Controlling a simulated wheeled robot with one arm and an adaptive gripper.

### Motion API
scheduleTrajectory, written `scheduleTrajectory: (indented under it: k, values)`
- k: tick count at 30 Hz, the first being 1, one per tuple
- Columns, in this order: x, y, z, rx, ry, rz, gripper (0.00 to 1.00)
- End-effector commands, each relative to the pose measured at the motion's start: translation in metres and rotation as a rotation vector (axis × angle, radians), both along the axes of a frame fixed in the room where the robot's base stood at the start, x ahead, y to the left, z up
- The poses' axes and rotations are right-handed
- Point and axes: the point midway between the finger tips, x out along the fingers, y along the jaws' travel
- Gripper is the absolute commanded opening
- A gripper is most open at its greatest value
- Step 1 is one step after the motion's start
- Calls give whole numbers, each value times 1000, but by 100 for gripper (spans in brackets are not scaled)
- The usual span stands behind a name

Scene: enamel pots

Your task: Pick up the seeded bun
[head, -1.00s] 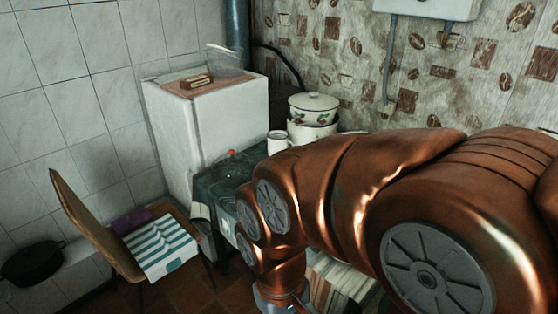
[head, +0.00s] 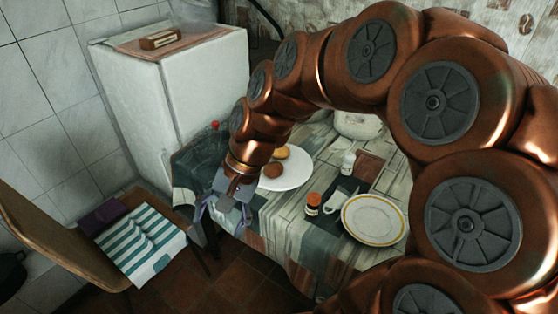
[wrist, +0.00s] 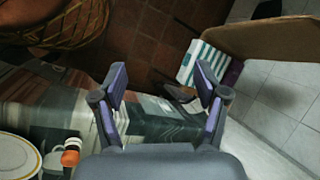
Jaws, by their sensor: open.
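A white plate (head: 300,172) lies on the table in the head view. Two round baked pieces are on it: a golden bun (head: 281,152) at the back, partly behind my arm, and a browner round piece (head: 272,170) in front. Seeds are too small to make out, so I cannot tell which is the seeded bun. My gripper (head: 222,216) is open and empty at the table's front left edge, left of the plate and nearer the camera. Its spread fingers show in the wrist view (wrist: 161,77) with nothing between them; the plate and buns are not seen there.
A gold-rimmed plate (head: 374,220), an orange-capped jar (head: 312,204) and a white-capped shaker (head: 347,163) stand on the table (head: 270,215). A white fridge (head: 185,95) is behind at left. A chair (head: 60,240) with a striped cloth (head: 140,240) stands left of the table.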

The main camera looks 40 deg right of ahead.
Motion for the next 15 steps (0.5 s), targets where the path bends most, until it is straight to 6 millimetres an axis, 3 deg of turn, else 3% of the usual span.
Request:
scheduleTrajectory:
  k: [1, 5, 8, 11, 15]
  values:
    - [20, -7, -11, 54, 5, -94, 73]
    - [68, -29, -18, 201, 27, -341, 73]
    - [103, -59, -24, 317, 50, -537, 73]
    - [133, -96, -33, 441, 81, -735, 73]
    - [167, -166, -50, 624, 125, -1019, 73]
